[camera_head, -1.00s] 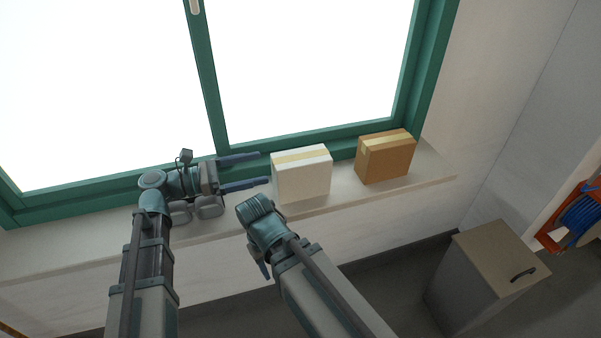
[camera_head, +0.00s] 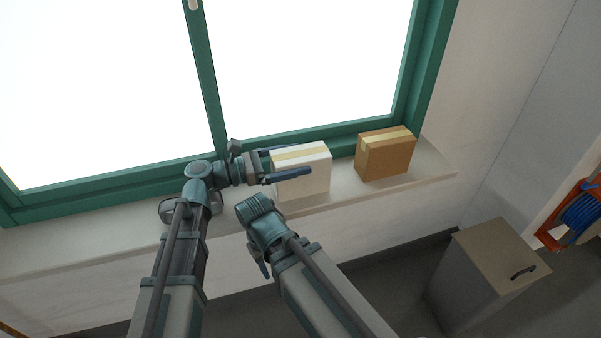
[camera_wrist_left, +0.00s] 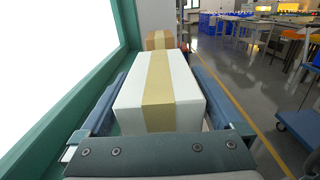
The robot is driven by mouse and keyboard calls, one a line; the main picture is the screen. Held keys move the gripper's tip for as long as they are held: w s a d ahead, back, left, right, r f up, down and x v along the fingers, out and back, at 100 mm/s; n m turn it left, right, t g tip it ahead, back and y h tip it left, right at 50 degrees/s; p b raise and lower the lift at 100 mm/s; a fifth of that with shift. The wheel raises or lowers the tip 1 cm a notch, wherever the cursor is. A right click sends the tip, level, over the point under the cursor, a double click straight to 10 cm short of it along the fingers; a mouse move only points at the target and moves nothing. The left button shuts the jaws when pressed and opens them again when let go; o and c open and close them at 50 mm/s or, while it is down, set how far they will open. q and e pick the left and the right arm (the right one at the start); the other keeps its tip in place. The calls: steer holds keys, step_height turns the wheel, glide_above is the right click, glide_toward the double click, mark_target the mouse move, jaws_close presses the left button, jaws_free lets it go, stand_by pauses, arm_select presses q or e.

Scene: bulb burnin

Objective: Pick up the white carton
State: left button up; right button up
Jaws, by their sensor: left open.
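The white carton (camera_head: 307,180) with a tan tape strip stands upright on the window sill. My left gripper (camera_head: 287,160) is open, with one finger on the window side of the carton and one on the room side. The left wrist view shows the carton (camera_wrist_left: 188,92) between the two fingers (camera_wrist_left: 160,95); I cannot tell if they touch it. My right arm (camera_head: 262,222) reaches up in front of the sill, left of the carton; its fingers are not clearly seen.
A brown carton (camera_head: 388,157) stands on the sill (camera_head: 428,168) to the right, with a gap between the cartons. The green window frame (camera_head: 345,130) runs close behind. A grey cabinet (camera_head: 487,270) and a blue hose reel (camera_head: 580,218) are at the lower right.

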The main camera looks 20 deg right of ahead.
arm_select(q)
steer(key=shift+d, duration=0.95)
steer(key=c, duration=1.3)
steer(key=shift+r, duration=0.2)
arm_select(e)
steer(key=shift+r, duration=0.2)
